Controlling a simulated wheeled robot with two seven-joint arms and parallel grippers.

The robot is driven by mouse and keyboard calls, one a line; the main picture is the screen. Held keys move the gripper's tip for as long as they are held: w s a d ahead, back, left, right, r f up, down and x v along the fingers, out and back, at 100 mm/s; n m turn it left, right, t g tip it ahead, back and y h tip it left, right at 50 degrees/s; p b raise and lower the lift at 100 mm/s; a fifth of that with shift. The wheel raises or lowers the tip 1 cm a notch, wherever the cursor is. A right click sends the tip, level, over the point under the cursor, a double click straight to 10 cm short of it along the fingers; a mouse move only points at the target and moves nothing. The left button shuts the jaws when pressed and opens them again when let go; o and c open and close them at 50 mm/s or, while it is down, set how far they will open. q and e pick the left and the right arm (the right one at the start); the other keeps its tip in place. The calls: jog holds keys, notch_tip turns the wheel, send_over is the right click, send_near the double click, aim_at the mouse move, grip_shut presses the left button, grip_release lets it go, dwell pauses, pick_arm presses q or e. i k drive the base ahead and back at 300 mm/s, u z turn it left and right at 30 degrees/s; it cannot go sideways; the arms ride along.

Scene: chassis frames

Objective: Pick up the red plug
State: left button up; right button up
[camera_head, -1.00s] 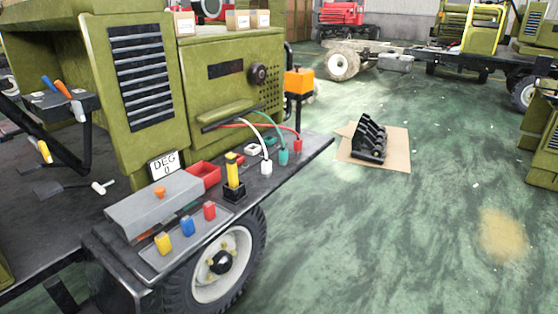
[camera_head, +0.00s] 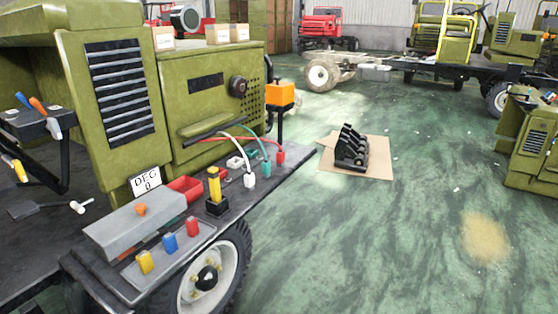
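A red plug (camera_head: 281,154) stands at the end of a red cable on the dark chassis ledge, near its right end. A teal plug (camera_head: 265,169) and a white plug (camera_head: 249,180) with cables stand to its left. A separate small red block (camera_head: 193,226) lies in a grey tray on the same ledge, beside a blue block (camera_head: 169,241) and a yellow block (camera_head: 145,262). Neither of my grippers is in view.
A yellow lever (camera_head: 214,186) and an orange box on a post (camera_head: 279,95) rise from the ledge. A wheel (camera_head: 208,278) sits below. A black rack (camera_head: 351,150) stands on cardboard on the floor. Open green floor (camera_head: 370,240) lies to the right.

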aim_at(280, 155)
jog(key=z, duration=0.5)
jog(key=i, duration=0.65)
jog(key=z, duration=0.65)
jog(key=i, duration=1.05)
jog(key=u, duration=0.4)
